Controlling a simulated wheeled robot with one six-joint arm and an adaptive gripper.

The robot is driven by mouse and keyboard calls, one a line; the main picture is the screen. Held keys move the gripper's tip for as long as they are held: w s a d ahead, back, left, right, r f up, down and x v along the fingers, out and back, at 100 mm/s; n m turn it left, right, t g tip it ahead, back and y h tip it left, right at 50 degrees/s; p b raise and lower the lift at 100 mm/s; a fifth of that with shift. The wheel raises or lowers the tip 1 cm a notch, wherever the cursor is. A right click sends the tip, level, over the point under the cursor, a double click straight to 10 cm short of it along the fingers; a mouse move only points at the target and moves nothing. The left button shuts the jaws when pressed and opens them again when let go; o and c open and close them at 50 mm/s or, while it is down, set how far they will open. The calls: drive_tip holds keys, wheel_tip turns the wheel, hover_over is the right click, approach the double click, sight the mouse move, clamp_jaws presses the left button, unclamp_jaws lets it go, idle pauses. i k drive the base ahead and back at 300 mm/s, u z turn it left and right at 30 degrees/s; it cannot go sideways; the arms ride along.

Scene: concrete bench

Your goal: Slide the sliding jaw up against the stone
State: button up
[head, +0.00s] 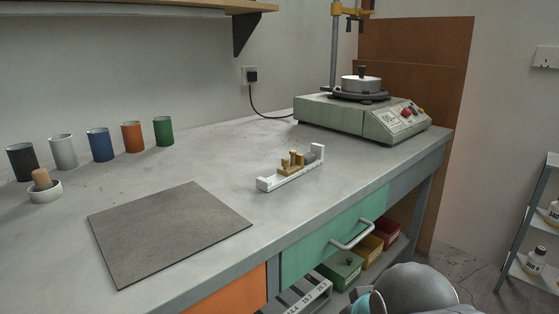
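A white fixture (266,184) with raised ends lies on the concrete bench, slanting from lower left to upper right. The brass sliding jaw (290,165), with upright knobs, sits on it around the middle. A small grey stone (308,158) lies just right of the jaw, near the fixture's right raised end. The jaw and stone look very close, but I cannot tell whether they touch. My gripper is not in view.
A grey mat (165,232) lies front left. Several coloured cups, including a blue one (100,145), and a white mortar (44,191) stand at the left. A green lapping machine (345,119) stands behind right. The bench around the fixture is clear.

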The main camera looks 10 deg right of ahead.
sight(297, 163)
drive_tip(key=u, duration=1.3)
drive_tip(key=k, duration=0.9)
drive_tip(key=z, duration=1.2)
drive_tip(key=i, duration=0.5)
drive_tip(key=z, duration=0.05)
